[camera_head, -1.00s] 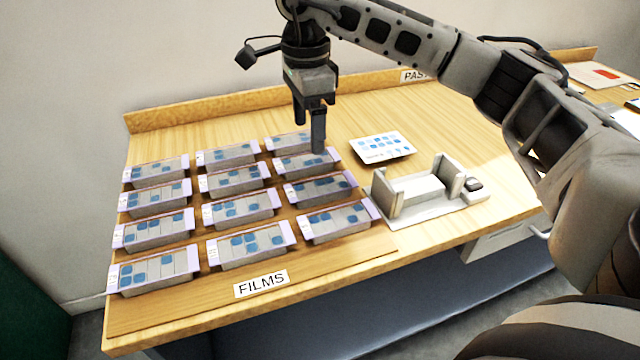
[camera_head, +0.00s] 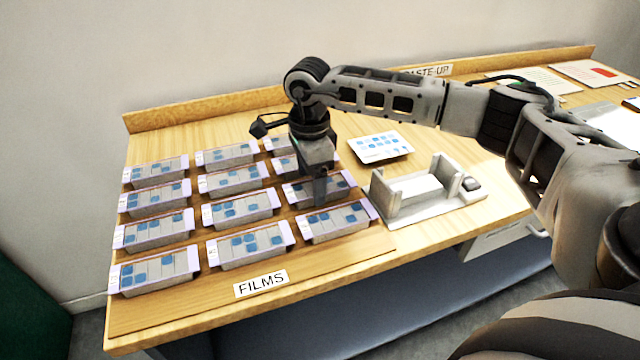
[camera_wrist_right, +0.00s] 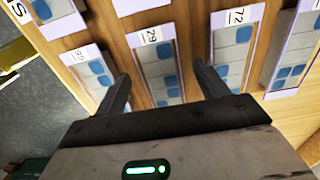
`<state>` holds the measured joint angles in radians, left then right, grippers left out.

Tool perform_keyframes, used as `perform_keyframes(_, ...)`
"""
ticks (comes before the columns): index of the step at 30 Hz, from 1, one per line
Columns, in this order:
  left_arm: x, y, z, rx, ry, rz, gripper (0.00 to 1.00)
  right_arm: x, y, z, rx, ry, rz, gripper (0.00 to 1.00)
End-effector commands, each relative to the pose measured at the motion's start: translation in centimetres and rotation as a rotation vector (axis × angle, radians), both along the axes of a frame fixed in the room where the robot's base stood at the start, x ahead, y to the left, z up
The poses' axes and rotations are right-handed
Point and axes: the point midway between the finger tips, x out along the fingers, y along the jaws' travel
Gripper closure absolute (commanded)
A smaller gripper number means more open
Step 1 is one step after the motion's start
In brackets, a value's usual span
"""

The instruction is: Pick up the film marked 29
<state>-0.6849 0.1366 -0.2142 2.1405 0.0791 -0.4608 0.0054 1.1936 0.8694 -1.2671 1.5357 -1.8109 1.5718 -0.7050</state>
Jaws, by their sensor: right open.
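The film marked 29 (camera_wrist_right: 158,62) is a grey tray-like block with blue squares and a pale lilac edge carrying its number, seen between my fingers in the right wrist view. In the head view it appears to be the film second from the front in the right column (camera_head: 337,186), partly hidden by my gripper. My right gripper (camera_head: 319,196) points down right over it. In the right wrist view the fingers (camera_wrist_right: 161,74) are open, one on each side of the film, with nothing held. I cannot tell whether they touch it. My left gripper is not in view.
Similar films stand close by in rows; one marked 72 (camera_wrist_right: 232,45) is beside it, and another (camera_wrist_right: 92,70) is on the other side. A grey-white fixture (camera_head: 420,190) and a card with blue squares (camera_head: 381,147) lie to the right. A FILMS sign (camera_head: 261,283) marks the front.

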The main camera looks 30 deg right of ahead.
Motion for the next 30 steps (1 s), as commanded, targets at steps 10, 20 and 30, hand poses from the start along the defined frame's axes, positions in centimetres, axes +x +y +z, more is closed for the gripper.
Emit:
perform_keyframes(10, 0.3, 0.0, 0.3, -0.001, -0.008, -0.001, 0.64, 0.0, 0.0, 0.0, 0.0, 0.0, 0.0, 0.75)
perform_keyframes(20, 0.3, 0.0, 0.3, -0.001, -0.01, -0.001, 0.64, 0.0, 0.0, 0.3, 0.0, -0.001, 0.0, 0.75)
perform_keyframes(30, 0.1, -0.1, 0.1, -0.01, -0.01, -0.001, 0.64, -1.3, 0.0, 4.8, -0.001, -0.005, 0.003, 0.75)
